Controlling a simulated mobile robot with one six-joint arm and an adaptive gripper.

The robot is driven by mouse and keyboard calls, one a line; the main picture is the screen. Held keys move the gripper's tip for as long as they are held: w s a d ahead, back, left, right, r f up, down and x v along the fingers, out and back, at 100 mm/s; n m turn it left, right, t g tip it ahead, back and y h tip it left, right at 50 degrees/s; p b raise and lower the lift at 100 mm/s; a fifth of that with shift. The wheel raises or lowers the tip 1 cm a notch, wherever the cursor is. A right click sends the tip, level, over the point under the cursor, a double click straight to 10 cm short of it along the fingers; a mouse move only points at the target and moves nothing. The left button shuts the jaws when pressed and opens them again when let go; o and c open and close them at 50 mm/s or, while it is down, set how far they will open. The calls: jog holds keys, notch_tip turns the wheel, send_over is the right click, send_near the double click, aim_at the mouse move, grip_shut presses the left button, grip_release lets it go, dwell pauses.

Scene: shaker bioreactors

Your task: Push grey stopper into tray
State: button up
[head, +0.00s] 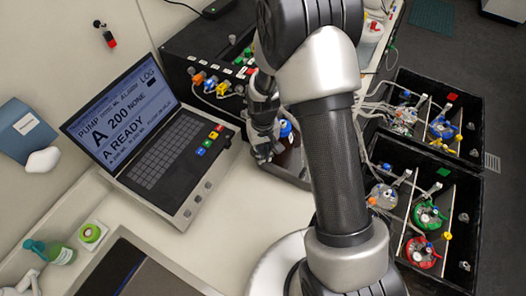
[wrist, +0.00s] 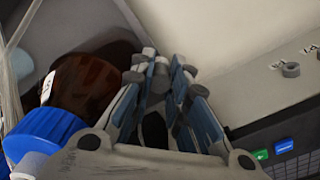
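My gripper (head: 264,152) hangs low over the table's right part, beside the laptop, with its tips at the near side of a dark tray (head: 291,174). In the wrist view my gripper (wrist: 163,68) shows blue-padded fingers with grey tips, close to each other. A small grey shape shows between the tips; I cannot tell whether it is the grey stopper or part of a finger. No grey stopper can be made out for certain in either view. A brown bottle (wrist: 92,85) with a blue cap (wrist: 42,132) stands left of the fingers in the wrist view.
The laptop (head: 150,135) stands open just left of my gripper; its edge with grey knobs (wrist: 290,69) is close at right in the wrist view. A black box (head: 210,50) with coloured connectors is behind. Black crates (head: 480,110) with tubed vessels stand right.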

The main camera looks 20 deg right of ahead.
aim_at(263, 152)
jog(key=o, duration=0.5)
jog(key=shift+r, duration=0.1)
jog(key=shift+w+r, duration=0.1)
jog(key=shift+r, duration=0.3)
notch_tip(263, 152, up, 11)
jog(key=shift+r, duration=0.1)
